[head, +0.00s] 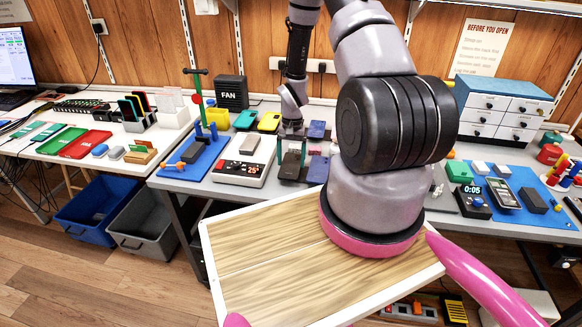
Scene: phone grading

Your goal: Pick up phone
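My gripper (292,150) points down over the middle of the grey workbench (225,191), far from the camera. It is small and dark here. Dark phones lie just below and beside it: one (290,167) at the fingertips and another (318,169) to the right. I cannot tell whether the fingers touch a phone or how far apart they are. My own arm hides the bench right of these.
A heating plate with a red display (240,172) and a blue mat (190,165) lie left of the gripper. A black FAN box (231,93) stands behind. A drawer cabinet (500,108) and another blue mat (518,215) are at the right. Bins (95,208) stand below the left table.

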